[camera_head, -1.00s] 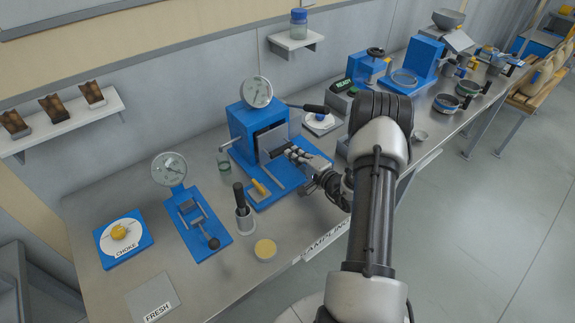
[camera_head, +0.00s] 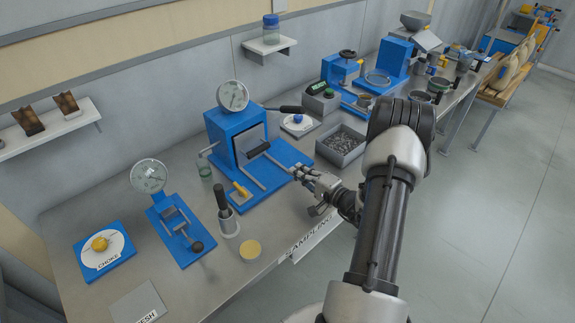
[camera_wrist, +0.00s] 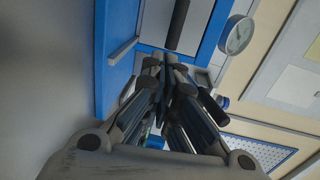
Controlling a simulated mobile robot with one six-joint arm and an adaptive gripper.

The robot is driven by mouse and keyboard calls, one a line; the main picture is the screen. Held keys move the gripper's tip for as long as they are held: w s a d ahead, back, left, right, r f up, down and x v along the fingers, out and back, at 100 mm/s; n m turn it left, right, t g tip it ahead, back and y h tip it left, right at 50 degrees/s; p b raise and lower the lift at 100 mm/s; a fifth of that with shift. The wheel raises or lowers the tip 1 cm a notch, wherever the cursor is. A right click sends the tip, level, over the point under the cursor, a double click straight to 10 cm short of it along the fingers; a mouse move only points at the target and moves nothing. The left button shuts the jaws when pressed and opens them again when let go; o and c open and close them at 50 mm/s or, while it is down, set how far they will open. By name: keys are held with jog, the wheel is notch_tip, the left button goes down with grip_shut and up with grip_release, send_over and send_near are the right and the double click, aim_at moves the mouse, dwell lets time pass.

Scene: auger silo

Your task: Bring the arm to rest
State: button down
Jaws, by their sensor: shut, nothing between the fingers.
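My gripper (camera_head: 303,173) is shut and empty. In the head view it hangs over the bench (camera_head: 283,222), at the front right edge of the blue press with a round dial (camera_head: 235,135). I cannot tell whether it touches the press's base. In the wrist view my gripper (camera_wrist: 166,62) has its fingers together, pointing at the blue frame and dark bar of the press (camera_wrist: 176,25). My arm reaches in from the lower right.
A grey bin (camera_head: 341,145) stands just behind my gripper. The floor (camera_head: 500,200) at the right is clear.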

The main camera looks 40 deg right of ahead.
jog(key=shift+s+r, duration=0.15)
jog(key=shift+s, duration=0.95)
jog(key=w+a+r+n+g+y, duration=0.1)
jog(key=a+r+n+g+y, duration=0.25)
jog(key=a+r, duration=0.5)
jog(key=w+a+r+n+g+y, duration=0.15)
jog(key=a+r+n+y, duration=0.3)
jog(key=a, duration=0.65)
jog(key=s+a+r+n+g+y, duration=0.1)
jog(key=s+a+r+g, duration=0.1)
jog(key=a, duration=0.3)
jog(key=s+a+r+n+g+y, duration=0.1)
jog(key=s+a+r+n+g, duration=0.15)
jog(key=a, duration=0.25)
jog(key=s+a+r+n+g+h, duration=0.1)
jog(key=s+a+n+g, duration=0.1)
jog(key=s+a+g, duration=0.35)
jog(key=s+d+r+n+t+h, duration=0.1)
jog(key=s+r+n+h, duration=0.1)
jog(key=s+h, duration=0.3)
jog(key=s+d+r+n+t+h, duration=0.1)
jog(key=s+r+n+t+h, duration=0.1)
jog(key=s, duration=0.7)
jog(key=r+h, duration=0.1)
jog(key=h, duration=0.1)
jog(key=shift+s+d+h, duration=0.2)
jog(key=shift+d+h, duration=0.1)
jog(key=shift+h, duration=0.1)
